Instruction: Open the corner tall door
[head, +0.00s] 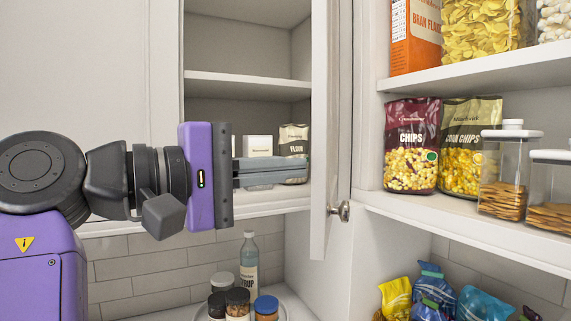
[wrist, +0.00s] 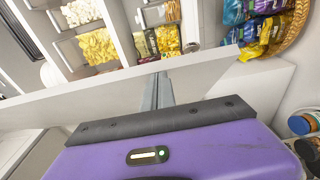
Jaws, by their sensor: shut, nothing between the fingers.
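The corner tall door (head: 320,120) is white and stands open, seen nearly edge-on in the head view. Its round metal knob (head: 340,211) is near the lower end. Behind it the cabinet shows shelves (head: 245,85) with a flour bag (head: 293,140) and white boxes. My gripper (head: 305,171) is shut and empty, its fingers pointing right, with the tips at the door's inner side. In the wrist view the fingers (wrist: 160,78) reach the white door panel (wrist: 85,100); I cannot tell if they touch it.
To the right, open shelves (head: 470,75) hold chip bags (head: 411,145), clear jars (head: 508,175) and cereal. Below, bottles and jars (head: 238,302) stand on a counter, with colourful bags (head: 430,290) at lower right. A closed white cabinet front (head: 75,70) is at the left.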

